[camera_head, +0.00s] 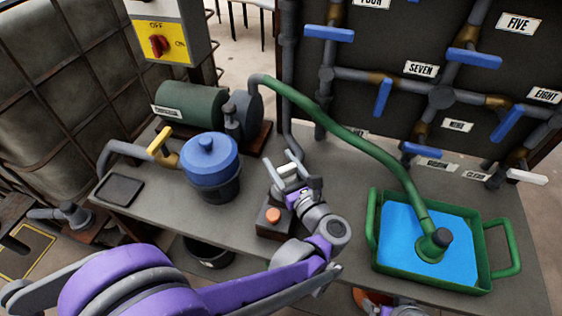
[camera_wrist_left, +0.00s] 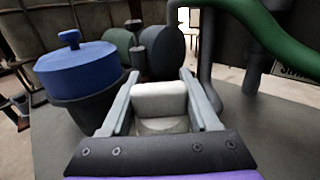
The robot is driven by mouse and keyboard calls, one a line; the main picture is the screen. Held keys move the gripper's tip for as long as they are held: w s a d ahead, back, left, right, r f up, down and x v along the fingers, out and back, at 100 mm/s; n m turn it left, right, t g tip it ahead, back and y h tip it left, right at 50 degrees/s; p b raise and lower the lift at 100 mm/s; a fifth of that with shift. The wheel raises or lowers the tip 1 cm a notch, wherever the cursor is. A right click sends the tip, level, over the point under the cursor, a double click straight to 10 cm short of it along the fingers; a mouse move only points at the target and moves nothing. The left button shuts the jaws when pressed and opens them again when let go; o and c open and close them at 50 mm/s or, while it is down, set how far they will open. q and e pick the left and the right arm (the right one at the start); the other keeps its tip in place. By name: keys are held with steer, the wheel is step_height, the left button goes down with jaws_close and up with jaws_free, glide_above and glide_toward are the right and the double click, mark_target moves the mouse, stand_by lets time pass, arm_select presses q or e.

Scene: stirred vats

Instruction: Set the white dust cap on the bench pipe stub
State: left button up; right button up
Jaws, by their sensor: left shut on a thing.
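My left gripper (camera_head: 288,169) is over the middle of the bench, right of the blue-lidded pot. It is shut on the white dust cap (camera_wrist_left: 160,98), which sits between both fingers in the left wrist view. A paler rounded part shows just under the cap there; I cannot tell whether it belongs to the cap or to something below. I cannot make out the bench pipe stub for certain; the gripper and cap may hide it.
The blue-lidded pot (camera_head: 209,160) stands close on the left, with the green motor (camera_head: 190,107) behind. A block with an orange button (camera_head: 273,215) is by my wrist. The green tray (camera_head: 430,281) of blue liquid stands right, under a green hose (camera_head: 340,128). Bare bench lies between.

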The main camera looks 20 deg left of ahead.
arm_select(q)
steer(key=shift+f+b, duration=0.5)
steer(key=shift+f, duration=0.3)
steer(key=shift+r, duration=0.15)
steer(key=shift+r+p, duration=0.65)
steer(key=shift+r, duration=0.05)
stand_by(0.8)
steer(key=shift+f+b, duration=0.45)
steer(key=shift+f, duration=0.4)
steer(key=o, duration=1.1)
steer(key=shift+c, duration=0.2)
steer(key=v, duration=1.1)
steer(key=shift+p, duration=0.35)
